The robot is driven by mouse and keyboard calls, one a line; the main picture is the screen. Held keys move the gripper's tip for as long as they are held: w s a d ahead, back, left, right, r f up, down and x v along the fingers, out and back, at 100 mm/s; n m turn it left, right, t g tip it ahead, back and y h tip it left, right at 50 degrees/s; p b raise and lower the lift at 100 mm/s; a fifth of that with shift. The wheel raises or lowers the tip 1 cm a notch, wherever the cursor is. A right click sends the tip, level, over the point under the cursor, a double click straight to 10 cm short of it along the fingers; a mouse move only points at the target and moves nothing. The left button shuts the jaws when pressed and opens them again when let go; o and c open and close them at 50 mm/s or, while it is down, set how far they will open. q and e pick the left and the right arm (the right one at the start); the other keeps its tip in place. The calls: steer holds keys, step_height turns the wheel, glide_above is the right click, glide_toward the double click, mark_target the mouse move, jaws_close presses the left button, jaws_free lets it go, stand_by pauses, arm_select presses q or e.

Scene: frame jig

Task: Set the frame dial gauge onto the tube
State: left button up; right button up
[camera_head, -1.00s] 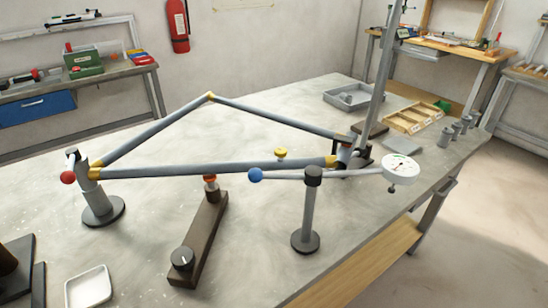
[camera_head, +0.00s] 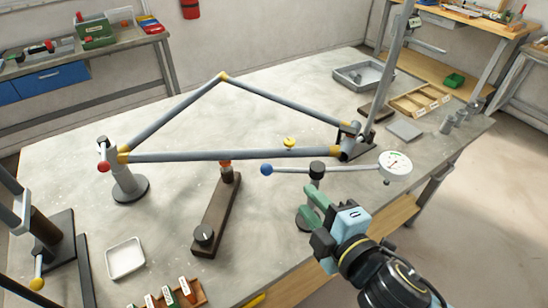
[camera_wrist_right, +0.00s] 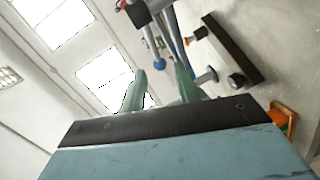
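The dial gauge (camera_head: 395,165) has a round white face and sits at the right end of a thin grey arm with a blue ball (camera_head: 267,169) at its left end. A black-topped post (camera_head: 316,169) carries the arm. The frame's lower grey tube (camera_head: 220,155) runs behind it between yellow joints, and the gauge is off to its right. My right gripper (camera_head: 312,203), with green fingers, is just in front of the post, below the gauge arm. Its fingers (camera_wrist_right: 160,88) stand apart with nothing visibly between them. My left gripper is out of view.
A dark brown bar (camera_head: 218,212) with a knob and orange tip lies under the tube. A white tray (camera_head: 125,258) and a dark stand (camera_head: 60,240) are at the left. A divided wooden box (camera_head: 418,101) and small grey cylinders (camera_head: 447,124) are at the far right.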

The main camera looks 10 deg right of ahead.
steer(key=a+r+x, duration=0.1)
steer(key=x, duration=1.2)
steer(key=shift+r+n+y, duration=0.2)
steer(key=shift+n+y, duration=0.1)
steer(key=shift+n, duration=0.1)
steer(key=shift+a, duration=0.1)
jaws_close()
